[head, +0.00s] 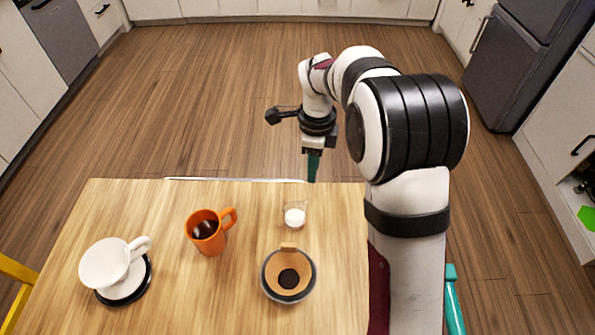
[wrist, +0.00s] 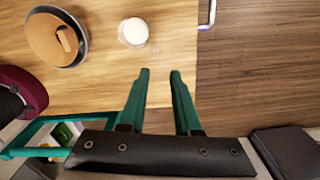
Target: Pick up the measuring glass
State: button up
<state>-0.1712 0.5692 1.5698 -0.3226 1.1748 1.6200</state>
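The measuring glass (head: 295,216) is a small clear glass with white contents. It stands on the wooden table near the far edge, right of the orange mug, and also shows in the wrist view (wrist: 133,33) at the top middle. My gripper (head: 313,168) hangs above the far table edge, beyond the glass and slightly to its right. In the wrist view its green fingers (wrist: 160,74) are apart with nothing between them. The gripper is open and empty, and does not touch the glass.
A grey-rimmed bowl (head: 268,291) with a brown insert stands nearer than the glass. A pale rail (head: 235,180) runs along the far table edge.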

aim_at(311, 197)
notch_tip(311, 197, down, 14)
jog(key=shift+s+f, duration=0.1)
jog(key=shift+s, duration=0.05)
grip_shut()
dwell(1.4)
